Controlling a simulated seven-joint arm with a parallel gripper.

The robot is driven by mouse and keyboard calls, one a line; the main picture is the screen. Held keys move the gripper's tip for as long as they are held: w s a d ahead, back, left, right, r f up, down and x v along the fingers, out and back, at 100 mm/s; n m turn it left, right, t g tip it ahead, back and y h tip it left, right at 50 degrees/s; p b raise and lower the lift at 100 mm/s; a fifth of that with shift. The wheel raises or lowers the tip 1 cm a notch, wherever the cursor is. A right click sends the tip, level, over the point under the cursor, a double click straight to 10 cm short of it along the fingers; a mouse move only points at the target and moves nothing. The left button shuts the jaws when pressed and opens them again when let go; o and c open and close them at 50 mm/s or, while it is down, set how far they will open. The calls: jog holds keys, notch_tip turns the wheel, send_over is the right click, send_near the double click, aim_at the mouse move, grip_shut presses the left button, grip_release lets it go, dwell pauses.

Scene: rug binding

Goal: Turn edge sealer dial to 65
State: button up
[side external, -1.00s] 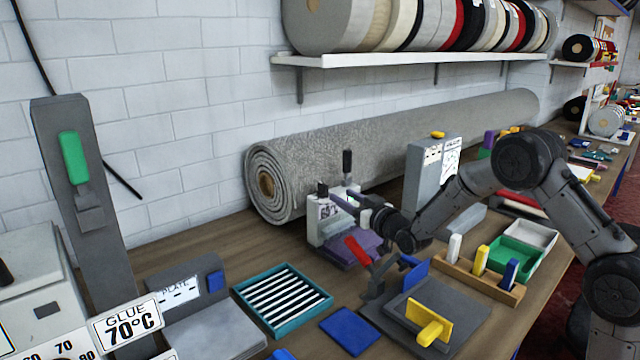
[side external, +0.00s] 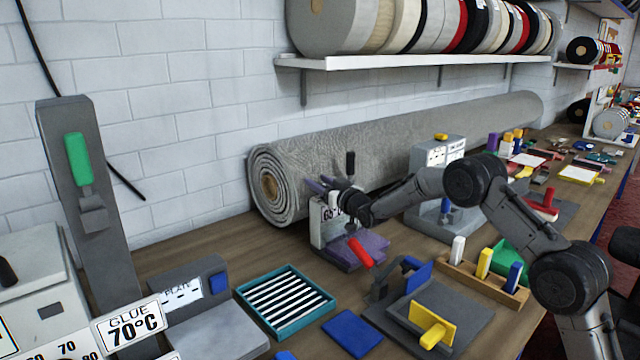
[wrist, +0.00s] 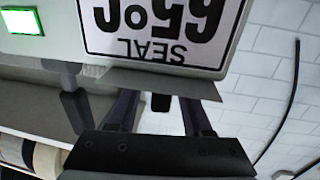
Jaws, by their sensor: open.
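The edge sealer (side external: 331,232) is a light box with a purple front plate, standing before the rolled rug. A green lamp (wrist: 20,20) beside the sign is lit. My gripper (side external: 322,184) is at the top of the sealer, fingers apart and pointing left. In the wrist view the fingers straddle a small dark piece below the sign; I cannot tell whether it is the dial. The dial is not clear in the side view, where the gripper covers that area.
A black upright handle (side external: 350,164) rises just behind my gripper. The rolled rug (side external: 400,140) lies behind the sealer. A red-handled tool (side external: 360,252), a teal tray (side external: 285,302) and a jig with a yellow handle (side external: 429,324) stand in front.

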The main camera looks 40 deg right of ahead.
jog(key=shift+c, duration=0.3)
grip_shut()
jog(key=shift+d+m+g+h, duration=0.15)
jog(key=shift+m+h, duration=0.35)
jog(key=shift+h, duration=0.25)
jog(key=shift+d+m+g+h, duration=0.15)
jog(key=shift+m+h, duration=0.35)
jog(key=shift+h, duration=0.25)
jog(key=shift+s+d+m+g+h, duration=0.15)
jog(key=shift+m+g+h, duration=0.25)
jog(key=shift+m+h, duration=0.35)
jog(key=shift+d+m+g+h, duration=0.1)
jog(key=shift+m+g+h, duration=0.35)
jog(key=shift+h, duration=0.5)
jog(key=shift+o, duration=0.3)
grip_release()
